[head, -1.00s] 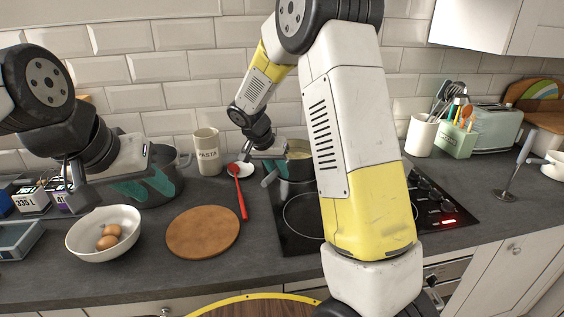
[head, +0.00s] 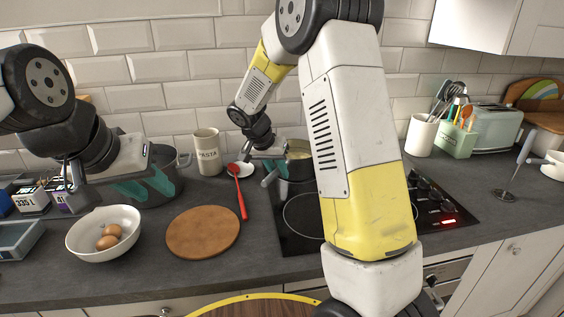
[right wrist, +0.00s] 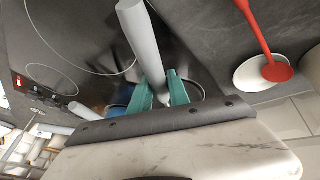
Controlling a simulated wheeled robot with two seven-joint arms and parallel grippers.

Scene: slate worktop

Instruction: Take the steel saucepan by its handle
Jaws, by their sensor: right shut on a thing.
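The steel saucepan (head: 299,161) stands at the back of the hob, partly hidden behind my right arm. Its contents look pale yellow. Its grey handle (head: 269,179) points toward the front left. My right gripper (head: 275,168) is at the handle. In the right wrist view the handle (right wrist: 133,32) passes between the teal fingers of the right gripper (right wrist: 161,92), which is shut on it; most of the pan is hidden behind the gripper. My left gripper (head: 147,187) is open and empty in front of a dark pot (head: 168,160).
A red spoon (head: 239,192) rests on a white dish left of the hob (head: 290,235). A wooden board (head: 203,231) and a white bowl (head: 80,240) with eggs lie in front. A pasta jar (head: 208,153) stands behind. A utensil pot (head: 421,136) stands right.

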